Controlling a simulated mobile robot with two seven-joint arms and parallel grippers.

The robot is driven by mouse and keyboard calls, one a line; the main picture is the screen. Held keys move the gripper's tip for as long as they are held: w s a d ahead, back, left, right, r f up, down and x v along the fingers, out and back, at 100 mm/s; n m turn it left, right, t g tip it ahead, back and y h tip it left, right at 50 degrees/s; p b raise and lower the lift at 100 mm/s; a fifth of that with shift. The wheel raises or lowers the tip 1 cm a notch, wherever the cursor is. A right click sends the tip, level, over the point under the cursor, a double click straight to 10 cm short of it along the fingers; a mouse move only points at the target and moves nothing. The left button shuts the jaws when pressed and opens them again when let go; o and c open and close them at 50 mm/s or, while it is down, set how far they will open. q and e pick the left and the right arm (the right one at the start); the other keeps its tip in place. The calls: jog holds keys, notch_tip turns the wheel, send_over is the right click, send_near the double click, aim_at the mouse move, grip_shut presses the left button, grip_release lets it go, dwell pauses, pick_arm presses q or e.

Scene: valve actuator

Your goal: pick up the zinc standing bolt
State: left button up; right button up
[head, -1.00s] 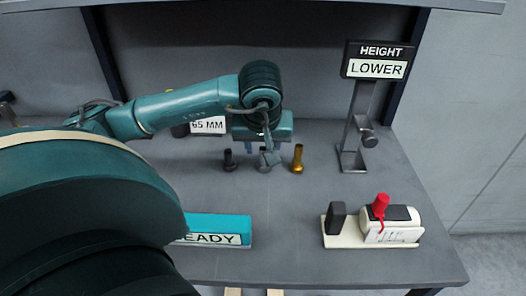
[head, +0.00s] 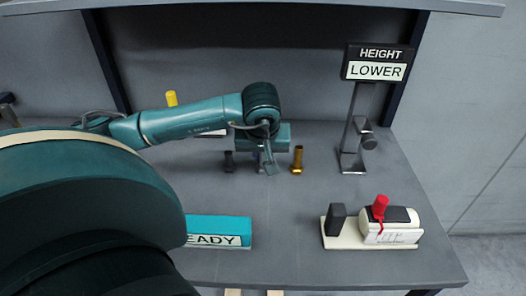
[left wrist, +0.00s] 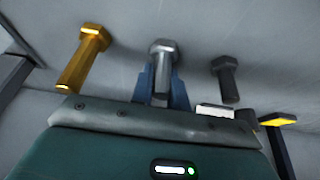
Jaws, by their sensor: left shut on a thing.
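The zinc bolt (left wrist: 161,70) shows in the left wrist view as a silver-grey hex-headed bolt, between a gold bolt and a dark one. My left gripper (left wrist: 161,88) is shut on it, with a blue finger on each side of its shank. In the head view, my left gripper (head: 266,163) is low over the table between the other two bolts, and the zinc bolt is mostly hidden there. I cannot tell whether its base touches the table. My right gripper is not in view.
A gold bolt (head: 297,160) stands close on the right, a dark bolt (head: 229,162) close on the left. A height sign (head: 376,62) on a stand is at the back right. A white device with a red knob (head: 380,207) and a teal block (head: 220,229) are nearer the front.

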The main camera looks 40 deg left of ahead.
pick_arm(q)
grip_shut()
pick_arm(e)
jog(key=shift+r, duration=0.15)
pick_arm(q)
jog(key=shift+f, duration=0.1)
